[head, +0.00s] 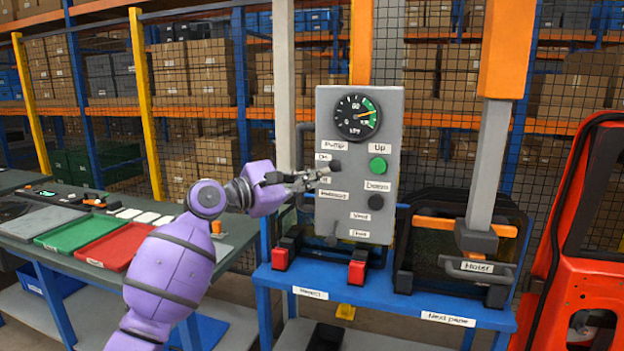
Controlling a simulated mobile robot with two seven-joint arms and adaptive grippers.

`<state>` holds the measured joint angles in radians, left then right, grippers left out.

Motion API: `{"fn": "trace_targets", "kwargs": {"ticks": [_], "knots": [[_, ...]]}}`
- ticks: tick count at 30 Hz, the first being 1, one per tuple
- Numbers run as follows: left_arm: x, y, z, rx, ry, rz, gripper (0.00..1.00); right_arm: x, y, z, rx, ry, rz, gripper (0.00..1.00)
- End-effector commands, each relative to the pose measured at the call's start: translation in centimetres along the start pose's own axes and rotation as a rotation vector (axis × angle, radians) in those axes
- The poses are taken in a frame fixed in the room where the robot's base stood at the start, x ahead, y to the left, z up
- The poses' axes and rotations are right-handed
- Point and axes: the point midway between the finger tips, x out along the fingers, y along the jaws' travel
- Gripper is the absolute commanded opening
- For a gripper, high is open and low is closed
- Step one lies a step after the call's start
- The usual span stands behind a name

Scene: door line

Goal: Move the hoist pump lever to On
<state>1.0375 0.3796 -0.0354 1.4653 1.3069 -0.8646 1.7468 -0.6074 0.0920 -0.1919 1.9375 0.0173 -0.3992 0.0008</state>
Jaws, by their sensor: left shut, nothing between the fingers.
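A grey control panel (364,228) stands upright in the middle of the head view, with a round gauge (357,117) at its top. Its needle points right, into the green zone. A dark pump lever knob (334,166) shows under the "Pump" label (335,146), beside the "On" label. My left gripper (322,176) is shut and empty, with its fingertips at the panel close to the knob. The fingers partly hide the lever and the labels below it; I cannot tell whether they touch. My right gripper is out of view.
A green button (377,164) and a black button (376,187) sit right of the lever. A lower lever (331,236) is near the "Vent" and "Drive" labels. Red clamps (357,272) stand on the blue bench (385,305). Trays (84,228) lie left.

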Motion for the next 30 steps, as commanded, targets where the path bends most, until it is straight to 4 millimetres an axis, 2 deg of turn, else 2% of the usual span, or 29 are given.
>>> {"fn": "trace_targets", "kwargs": {"ticks": [5, 15, 18, 21, 26, 30], "knots": [[-1.5, 0.0, -0.2, 0.000, 0.002, 0.000, 0.00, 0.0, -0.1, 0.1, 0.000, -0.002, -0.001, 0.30], [-8.5, 0.0, -0.2, 0.000, 0.003, 0.000, 0.00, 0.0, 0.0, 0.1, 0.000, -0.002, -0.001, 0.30], [-10.1, 0.0, -0.2, -0.001, 0.002, 0.001, 0.00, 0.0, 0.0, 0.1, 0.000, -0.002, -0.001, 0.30], [-11.2, 0.1, -0.2, -0.001, 0.002, 0.000, 0.00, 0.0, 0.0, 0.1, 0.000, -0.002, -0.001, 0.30], [-11.9, 0.1, -0.1, 0.057, 0.000, 0.005, 0.00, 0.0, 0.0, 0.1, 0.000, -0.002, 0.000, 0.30], [-12.0, 1.7, -1.0, 0.322, 0.056, 0.063, 0.00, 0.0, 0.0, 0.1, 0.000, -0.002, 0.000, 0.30]]}}
